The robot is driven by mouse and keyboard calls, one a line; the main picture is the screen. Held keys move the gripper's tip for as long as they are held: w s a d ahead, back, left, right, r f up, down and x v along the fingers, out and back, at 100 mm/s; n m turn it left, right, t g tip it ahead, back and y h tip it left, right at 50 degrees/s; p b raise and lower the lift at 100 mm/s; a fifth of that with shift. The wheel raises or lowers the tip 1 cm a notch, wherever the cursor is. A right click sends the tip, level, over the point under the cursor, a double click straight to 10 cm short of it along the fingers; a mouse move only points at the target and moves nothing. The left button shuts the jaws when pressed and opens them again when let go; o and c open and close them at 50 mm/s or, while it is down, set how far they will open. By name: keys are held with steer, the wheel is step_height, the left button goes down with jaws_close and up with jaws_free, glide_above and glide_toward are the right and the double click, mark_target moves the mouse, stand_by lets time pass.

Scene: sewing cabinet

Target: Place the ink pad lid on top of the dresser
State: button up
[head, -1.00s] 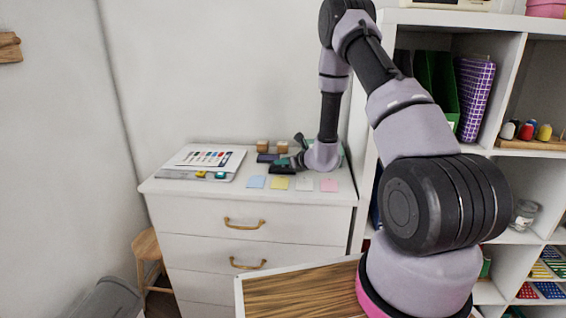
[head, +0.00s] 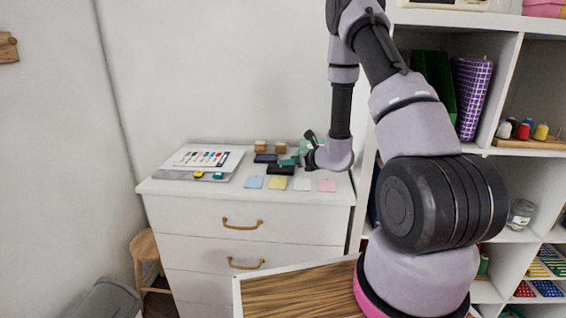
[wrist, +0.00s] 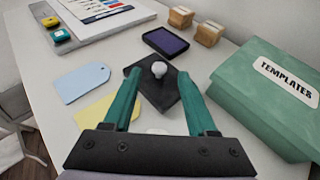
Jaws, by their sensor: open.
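The ink pad lid is a black square plate with a white round knob; it lies on the dresser top in the wrist view (wrist: 172,96) and in the head view (head: 281,170). My gripper (wrist: 159,73) has teal fingers spread apart, one on each side of the lid in the picture, and neither visibly grips the knob. In the head view my gripper (head: 291,162) is low over the dresser, just right of the lid. The purple ink pad (wrist: 166,42) sits open behind the lid. The white dresser (head: 190,212) has brass handles.
A green templates box (wrist: 262,95) stands close on the right. Blue (wrist: 82,82) and yellow (wrist: 107,114) tags lie left of the lid. Two wooden stamps (wrist: 207,34) stand behind. A white shelf unit (head: 510,165) is right of the dresser.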

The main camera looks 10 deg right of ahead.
steer(key=v, duration=0.5)
steer(key=shift+s+d+r, duration=0.1)
steer(key=shift+s+r, duration=0.05)
steer(key=shift+s, duration=0.05)
steer(key=shift+s+r, duration=0.15)
steer(key=shift+r, duration=0.2)
steer(key=s+a+r+n+g+y, duration=0.45)
steer(key=a+r+n, duration=0.4)
steer(key=r, duration=0.55)
steer(key=s+a+r+n+g, duration=0.35)
steer(key=s+r+n, duration=0.4)
steer(key=s, duration=0.25)
steer(key=s+d+r+n+t+h, duration=0.1)
steer(key=s+d+r+n+h, duration=0.3)
steer(key=s, duration=0.3)
steer(key=s+d+r+n+t+h, duration=0.2)
steer(key=s+d+r+n+h, duration=0.2)
steer(key=s+d+r+n, duration=0.2)
steer(key=shift+s+d+h, duration=0.35)
steer(key=shift+s+d, duration=0.2)
steer(key=shift+s, duration=0.45)
